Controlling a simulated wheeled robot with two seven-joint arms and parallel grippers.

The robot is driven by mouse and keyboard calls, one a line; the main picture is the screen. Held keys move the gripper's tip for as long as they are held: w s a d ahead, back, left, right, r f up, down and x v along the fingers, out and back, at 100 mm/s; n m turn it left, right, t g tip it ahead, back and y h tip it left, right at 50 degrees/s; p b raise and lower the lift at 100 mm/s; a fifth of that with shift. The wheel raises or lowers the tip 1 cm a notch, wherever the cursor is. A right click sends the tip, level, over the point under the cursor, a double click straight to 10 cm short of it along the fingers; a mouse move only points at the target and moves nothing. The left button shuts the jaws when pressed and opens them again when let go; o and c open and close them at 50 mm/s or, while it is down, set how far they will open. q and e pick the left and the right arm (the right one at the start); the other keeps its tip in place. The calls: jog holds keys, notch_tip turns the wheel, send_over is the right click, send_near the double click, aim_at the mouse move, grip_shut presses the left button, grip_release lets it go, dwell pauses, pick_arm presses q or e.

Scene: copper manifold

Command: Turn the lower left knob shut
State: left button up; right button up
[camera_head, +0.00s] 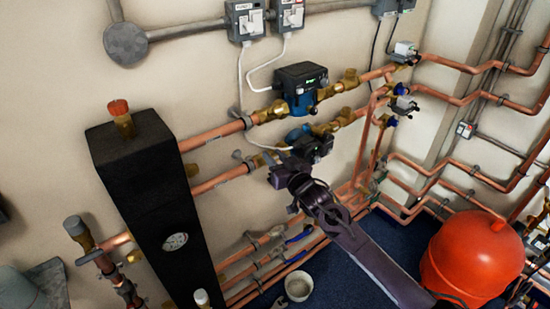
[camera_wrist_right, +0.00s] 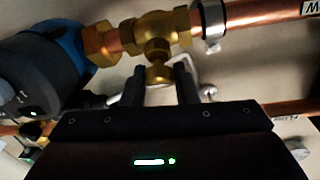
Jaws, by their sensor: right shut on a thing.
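The brass knob (camera_wrist_right: 159,72) sits on a brass valve (camera_wrist_right: 160,28) beside the lower pump (camera_wrist_right: 38,75), in the middle of the right wrist view. My right gripper (camera_wrist_right: 161,74) has one finger on each side of the knob and is shut on it. In the head view my right gripper (camera_head: 272,172) is up against the lower pipe, just left of and below the lower pump (camera_head: 300,137). It hides most of the knob there. How far the knob is turned cannot be told. My left gripper is not in view.
The upper pump (camera_head: 301,76) and its pipe run above my gripper. A black column with a gauge (camera_head: 174,241) stands to the left. More copper pipes run below, near a white bucket (camera_head: 299,287). A red tank (camera_head: 472,258) stands at the right.

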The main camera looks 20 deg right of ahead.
jog(key=shift+n, duration=0.3)
jog(key=n+y+b, duration=0.2)
jog(key=n, duration=0.1)
jog(key=shift+f+n+g, duration=0.15)
jog(key=shift+n+g, duration=0.15)
jog(key=shift+g, duration=0.1)
jog(key=n+g+y+b, duration=0.1)
jog(key=n, duration=0.1)
jog(key=n+y+b, duration=0.2)
jog(key=n, duration=0.1)
jog(key=shift+d+g, duration=0.1)
jog(key=shift+g, duration=0.3)
jog(key=n+g+y+b, duration=0.1)
jog(key=n+g+b, duration=0.1)
jog(key=n, duration=0.2)
jog(key=n+g+y+b, duration=0.1)
jog(key=n+g+b, duration=0.1)
jog(key=n, duration=0.2)
jog(key=shift+b, duration=0.35)
jog(key=n+g+b, duration=0.1)
jog(key=n, duration=0.1)
jog(key=shift+n+g, duration=0.4)
jog(key=shift+n+g+b, duration=0.35)
jog(key=shift+n+g, duration=0.55)
jog(key=shift+n, duration=0.5)
